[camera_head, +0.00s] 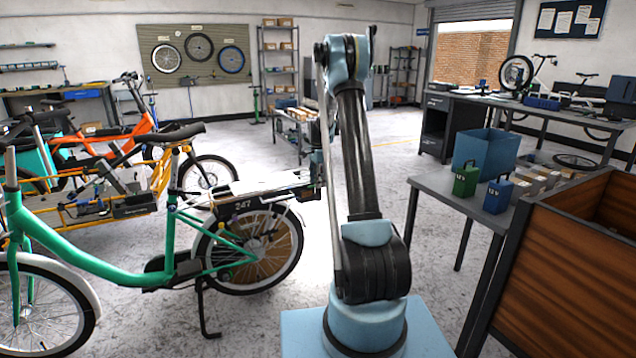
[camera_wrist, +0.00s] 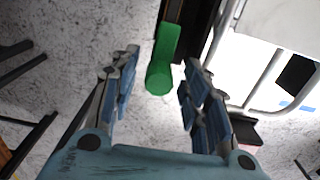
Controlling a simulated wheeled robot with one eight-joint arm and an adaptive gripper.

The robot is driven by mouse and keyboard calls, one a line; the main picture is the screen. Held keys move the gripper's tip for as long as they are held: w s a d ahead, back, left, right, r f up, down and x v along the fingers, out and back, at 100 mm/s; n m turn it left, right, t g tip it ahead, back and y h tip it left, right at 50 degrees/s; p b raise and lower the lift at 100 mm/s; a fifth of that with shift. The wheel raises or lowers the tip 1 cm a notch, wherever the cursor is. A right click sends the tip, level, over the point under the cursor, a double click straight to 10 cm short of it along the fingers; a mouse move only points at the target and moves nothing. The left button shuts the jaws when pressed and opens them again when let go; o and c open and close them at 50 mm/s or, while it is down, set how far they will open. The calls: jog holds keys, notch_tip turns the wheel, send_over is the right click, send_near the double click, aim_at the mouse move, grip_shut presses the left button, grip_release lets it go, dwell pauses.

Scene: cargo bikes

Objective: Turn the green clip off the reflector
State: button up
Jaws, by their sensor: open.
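The green clip (camera_wrist: 160,70) shows in the wrist view as a rounded green lever against a dark upright part (camera_wrist: 192,25). My gripper (camera_wrist: 162,80) is open, with one blue-padded finger on each side of the clip's near end. I see gaps between the clip and both fingers, and nothing is held. In the head view my gripper is mostly hidden behind my arm, at the rear rack of the green bike (camera_head: 120,262). I cannot make out the clip or the reflector there.
Beside the clip are a white panel (camera_wrist: 285,22) and rack tubes (camera_wrist: 268,75).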

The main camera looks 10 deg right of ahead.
grip_shut()
jog(key=shift+n, duration=0.3)
jog(key=n, duration=0.4)
jog(key=shift+w, duration=0.1)
jog(key=n, duration=0.9)
jog(key=shift+n, duration=2.1)
